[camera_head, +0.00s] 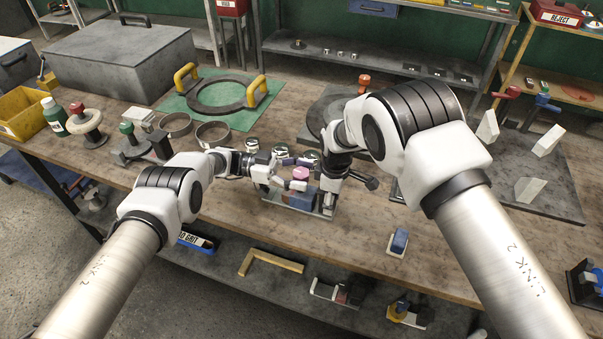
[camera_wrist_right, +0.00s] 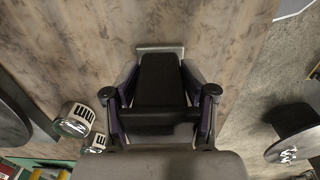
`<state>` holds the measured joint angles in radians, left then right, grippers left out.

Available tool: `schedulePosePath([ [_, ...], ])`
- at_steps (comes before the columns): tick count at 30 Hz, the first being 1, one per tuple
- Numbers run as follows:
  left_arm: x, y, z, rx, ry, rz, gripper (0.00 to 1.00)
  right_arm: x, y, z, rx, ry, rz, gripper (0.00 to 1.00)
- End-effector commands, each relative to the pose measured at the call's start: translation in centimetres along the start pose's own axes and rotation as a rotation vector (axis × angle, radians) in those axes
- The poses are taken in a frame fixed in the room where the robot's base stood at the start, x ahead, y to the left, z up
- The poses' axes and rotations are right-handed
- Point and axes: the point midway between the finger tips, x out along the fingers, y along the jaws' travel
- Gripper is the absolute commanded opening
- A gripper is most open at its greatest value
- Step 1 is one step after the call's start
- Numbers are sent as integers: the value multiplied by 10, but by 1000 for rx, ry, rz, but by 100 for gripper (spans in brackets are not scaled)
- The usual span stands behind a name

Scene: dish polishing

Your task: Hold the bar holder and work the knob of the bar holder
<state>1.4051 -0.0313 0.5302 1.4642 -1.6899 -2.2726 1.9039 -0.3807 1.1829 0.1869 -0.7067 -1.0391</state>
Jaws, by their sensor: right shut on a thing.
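The bar holder (camera_head: 325,210) stands on the workbench near its front edge, a grey base with a blue block (camera_head: 300,200) on it. Its magenta knob (camera_head: 300,173) is on top. My left gripper (camera_head: 299,172) reaches in from the left, with its fingers on either side of the knob; whether they touch it is unclear. My right gripper (camera_head: 328,196) points down at the right end of the holder and is shut on it. In the right wrist view my right gripper (camera_wrist_right: 160,80) has its fingers either side of a black part; a grey plate edge (camera_wrist_right: 160,47) shows beyond.
Several small metal cups (camera_head: 252,145) stand just behind the holder. Metal rings (camera_head: 212,132) and a green mat (camera_head: 185,105) lie behind left. A dark round plate (camera_head: 318,112) is behind. A blue-topped block (camera_head: 399,242) lies front right; bare bench surrounds it.

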Motion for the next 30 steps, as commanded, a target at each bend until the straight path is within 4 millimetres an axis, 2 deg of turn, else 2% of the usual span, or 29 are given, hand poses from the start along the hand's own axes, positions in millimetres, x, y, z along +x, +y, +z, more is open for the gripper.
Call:
schedulePosePath([
  [7, -1, 0, 0, 0, 0, -1, 69, 2, -2, 1, 1, -2, -4, 23],
  [11, -1, -1, -10, 0, 0, -1, 69, 2, -2, 1, 1, -2, -4, 23],
  [14, -1, -1, -27, 1, -1, -1, 69, 2, -2, 1, 1, -2, -4, 23],
  [18, 0, 0, -61, 2, -1, -1, 69, 2, -2, 1, 1, -2, -4, 23],
  [22, 0, 0, -87, 2, -1, 0, 69, 2, -2, 1, 1, -2, -5, 23],
  [25, 0, 0, -97, 1, -1, 0, 69, 2, -2, 1, 2, -2, -5, 23],
  [30, 0, 0, -100, 0, 0, 0, 69, 2, -2, 1, 2, -2, -5, 23],
])
